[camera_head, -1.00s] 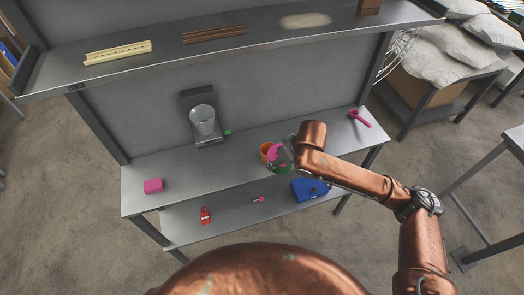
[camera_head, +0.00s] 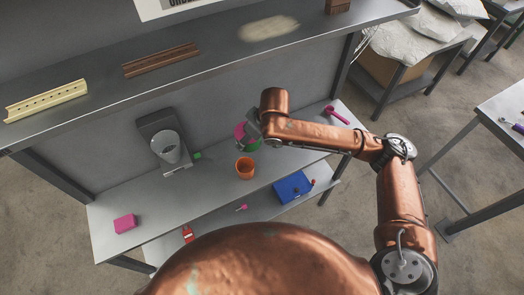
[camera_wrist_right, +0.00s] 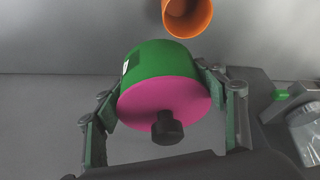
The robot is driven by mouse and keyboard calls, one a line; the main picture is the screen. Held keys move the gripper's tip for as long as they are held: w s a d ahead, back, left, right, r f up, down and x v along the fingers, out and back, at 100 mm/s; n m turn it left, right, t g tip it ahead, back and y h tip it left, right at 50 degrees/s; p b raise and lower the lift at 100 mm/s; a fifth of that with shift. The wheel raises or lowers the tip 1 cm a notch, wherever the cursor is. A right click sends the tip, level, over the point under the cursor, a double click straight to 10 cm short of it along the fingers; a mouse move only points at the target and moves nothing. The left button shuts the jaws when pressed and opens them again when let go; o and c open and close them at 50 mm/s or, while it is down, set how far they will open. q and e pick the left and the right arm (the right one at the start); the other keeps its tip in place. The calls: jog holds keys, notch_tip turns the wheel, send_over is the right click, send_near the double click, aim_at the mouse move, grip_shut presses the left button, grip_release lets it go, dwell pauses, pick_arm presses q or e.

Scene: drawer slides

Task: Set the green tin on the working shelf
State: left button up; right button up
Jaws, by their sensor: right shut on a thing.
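The green tin (camera_wrist_right: 160,62) has a pink end with a black knob, seen facing the camera in the right wrist view. My right gripper (camera_wrist_right: 168,92) is shut on it, with one finger on each side. In the head view the tin (camera_head: 254,146) shows in part under the gripper (camera_head: 247,133), behind the orange cup. It appears held above the working shelf (camera_head: 210,185), the grey middle shelf; the exact gap cannot be told. My left gripper is not in view.
The orange cup (camera_head: 245,168) stands on the shelf close to the tin. A dark stand with a clear glass (camera_head: 168,147), a small green block (camera_head: 197,155), a pink block (camera_head: 125,223) and a pink tool (camera_head: 336,115) are there too. A blue box (camera_head: 292,187) sits lower.

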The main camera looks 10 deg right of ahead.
jog(key=d, duration=0.1)
jog(key=d+f, duration=0.1)
jog(key=d, duration=0.1)
jog(key=shift+s+d, duration=0.15)
jog(key=shift+d, duration=0.05)
jog(key=d+f, duration=0.2)
jog(key=d, duration=0.1)
jog(key=w+d+f+p, duration=0.1)
jog(key=d+f, duration=0.4)
jog(key=d, duration=0.1)
jog(key=shift+w+d+f, duration=0.2)
jog(key=shift+w+d, duration=0.15)
jog(key=shift+d+f, duration=0.3)
jog(key=shift+f, duration=0.05)
jog(key=f+p, duration=0.1)
jog(key=f, duration=0.2)
jog(key=shift+d+f, duration=0.1)
jog(key=shift+d, duration=0.1)
jog(key=shift+f, duration=0.2)
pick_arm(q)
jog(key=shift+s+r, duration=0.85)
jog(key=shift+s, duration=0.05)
